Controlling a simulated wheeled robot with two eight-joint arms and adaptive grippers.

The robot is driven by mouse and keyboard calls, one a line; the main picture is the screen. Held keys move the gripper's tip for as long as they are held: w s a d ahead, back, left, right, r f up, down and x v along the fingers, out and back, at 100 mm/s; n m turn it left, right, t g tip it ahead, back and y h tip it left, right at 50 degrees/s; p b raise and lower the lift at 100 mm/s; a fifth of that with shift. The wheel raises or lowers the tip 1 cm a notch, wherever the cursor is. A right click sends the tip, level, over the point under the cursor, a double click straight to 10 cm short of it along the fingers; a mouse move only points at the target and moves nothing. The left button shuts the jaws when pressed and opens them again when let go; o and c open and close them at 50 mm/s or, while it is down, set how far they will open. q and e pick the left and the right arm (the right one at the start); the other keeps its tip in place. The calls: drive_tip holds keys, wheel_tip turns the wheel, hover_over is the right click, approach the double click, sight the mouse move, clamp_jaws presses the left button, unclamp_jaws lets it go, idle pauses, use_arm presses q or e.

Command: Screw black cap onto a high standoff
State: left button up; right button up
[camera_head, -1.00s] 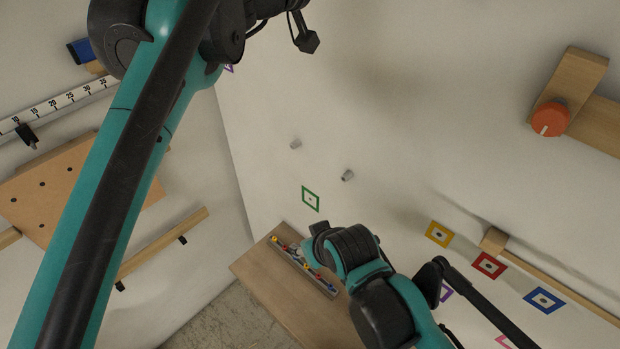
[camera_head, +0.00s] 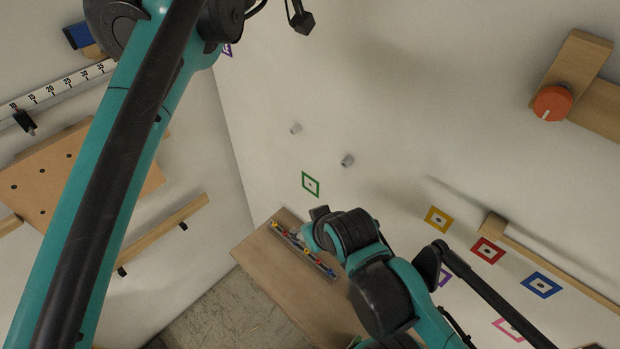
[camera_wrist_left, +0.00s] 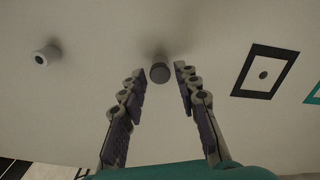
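In the left wrist view my left gripper (camera_wrist_left: 160,71) is open, with a gap on each side between its fingers and a short cylinder with a dark end (camera_wrist_left: 160,73). This cylinder stands out from the wall and looks like a standoff with the black cap at its front; I cannot tell whether the cap is fully seated. A lighter standoff (camera_wrist_left: 46,55) with a hole in its end is to the left.
A black square outline (camera_wrist_left: 265,71) is on the wall at the right. In the head view a wooden shelf (camera_head: 290,285) carries a rack of small coloured parts (camera_head: 312,262). An orange knob (camera_head: 552,103) and a wooden rail (camera_head: 550,262) stick out from the wall.

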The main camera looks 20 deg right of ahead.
use_arm(q)
drive_tip(key=n, duration=1.8)
drive_tip(key=shift+n, duration=0.3)
clamp_jaws()
drive_tip(key=shift+m, duration=0.6)
drive_tip(key=shift+o, duration=1.6)
unclamp_jaws()
